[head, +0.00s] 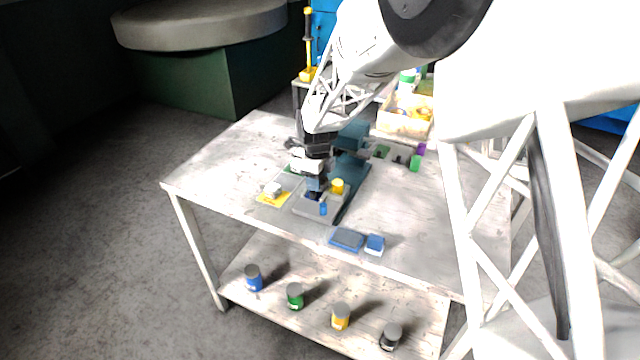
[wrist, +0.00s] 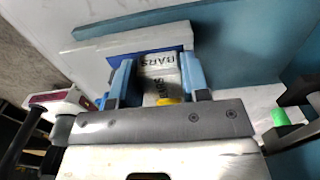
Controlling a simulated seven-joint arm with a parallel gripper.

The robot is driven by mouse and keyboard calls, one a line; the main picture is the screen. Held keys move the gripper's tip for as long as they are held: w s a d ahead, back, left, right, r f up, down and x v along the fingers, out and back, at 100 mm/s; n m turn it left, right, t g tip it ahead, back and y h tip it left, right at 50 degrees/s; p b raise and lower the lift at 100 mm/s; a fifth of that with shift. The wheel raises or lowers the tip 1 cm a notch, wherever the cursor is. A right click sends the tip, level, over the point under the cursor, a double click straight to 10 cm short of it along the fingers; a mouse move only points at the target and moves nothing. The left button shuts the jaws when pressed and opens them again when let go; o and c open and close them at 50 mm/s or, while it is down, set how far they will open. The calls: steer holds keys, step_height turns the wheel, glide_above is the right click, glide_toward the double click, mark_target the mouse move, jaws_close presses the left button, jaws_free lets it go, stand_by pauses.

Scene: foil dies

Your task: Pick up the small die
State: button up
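My gripper (head: 315,193) points down over a grey plate (head: 305,209) at the front of the press on the table. In the wrist view, its two blue fingers (wrist: 158,85) stand on either side of a small pale block (wrist: 158,60) lettered "BARS", which appears to be a die. A bit of yellow (wrist: 168,100) shows at the block's near end. The block sits close between the fingers; I cannot tell whether they touch it. In the head view the gripper hides this block.
A teal press (head: 352,136) stands behind the gripper. A yellow knob (head: 337,186) is close to its right.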

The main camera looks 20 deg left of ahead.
steer(key=c, duration=0.5)
steer(key=shift+r, duration=5)
